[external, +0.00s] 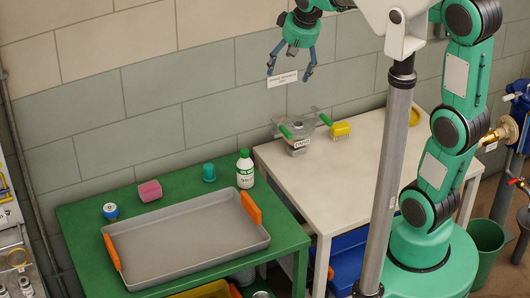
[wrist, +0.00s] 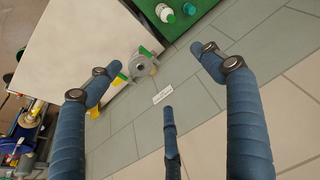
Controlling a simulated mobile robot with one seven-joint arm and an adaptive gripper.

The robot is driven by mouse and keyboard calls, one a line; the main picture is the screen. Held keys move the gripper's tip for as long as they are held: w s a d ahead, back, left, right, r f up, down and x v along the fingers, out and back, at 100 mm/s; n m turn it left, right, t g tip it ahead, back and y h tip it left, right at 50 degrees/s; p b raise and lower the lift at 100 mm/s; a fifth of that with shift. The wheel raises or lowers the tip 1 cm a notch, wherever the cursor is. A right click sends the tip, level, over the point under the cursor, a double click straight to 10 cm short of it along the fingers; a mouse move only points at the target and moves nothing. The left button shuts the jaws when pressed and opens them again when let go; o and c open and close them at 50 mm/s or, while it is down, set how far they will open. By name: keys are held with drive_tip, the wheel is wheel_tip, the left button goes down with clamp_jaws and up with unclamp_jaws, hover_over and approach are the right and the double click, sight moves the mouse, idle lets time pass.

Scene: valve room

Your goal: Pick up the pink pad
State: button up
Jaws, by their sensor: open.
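The pink pad (external: 150,191) lies on the green table (external: 82,235) in the external view, behind the grey tray and near the table's back edge. My gripper (external: 290,70) is open and empty, raised high in front of the wall above the white table. It is well to the right of the pad and far above it. In the wrist view my gripper's blue fingers (wrist: 155,75) are spread with nothing between them. The pad does not show in the wrist view.
A grey tray (external: 185,240) with orange handles fills much of the green table. A blue-and-white item (external: 110,211), a teal item (external: 208,172) and a white bottle (external: 245,170) stand around the pad. The white table (external: 345,185) holds a grey device (external: 299,140) and a yellow item (external: 341,129).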

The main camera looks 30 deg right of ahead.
drive_tip(key=w+a+f+p, duration=0.2)
drive_tip(key=w+a+f, duration=0.3)
drive_tip(key=w+a, duration=0.5)
drive_tip(key=g+p, duration=0.2)
drive_tip(key=p, duration=0.4)
hover_over(149, 186)
drive_tip(key=s, duration=0.2)
wheel_tip(149, 186, down, 29)
drive_tip(key=shift+w+d+f+n, duration=0.1)
drive_tip(key=shift+w+d+n, duration=0.05)
drive_tip(key=shift+n, duration=0.15)
drive_tip(key=shift+w+f, duration=0.2)
drive_tip(key=shift+f, duration=1.2)
drive_tip(key=shift+w+f, duration=0.2)
drive_tip(key=shift+f, duration=1.25)
drive_tip(key=shift+w+f, duration=0.2)
drive_tip(key=shift+f, duration=1.2)
drive_tip(key=shift+w+f+b, duration=0.15)
drive_tip(key=shift+f+b, duration=0.05)
drive_tip(key=shift+f, duration=1.1)
drive_tip(key=shift+w+f+b, duration=0.15)
drive_tip(key=shift+f, duration=1.1)
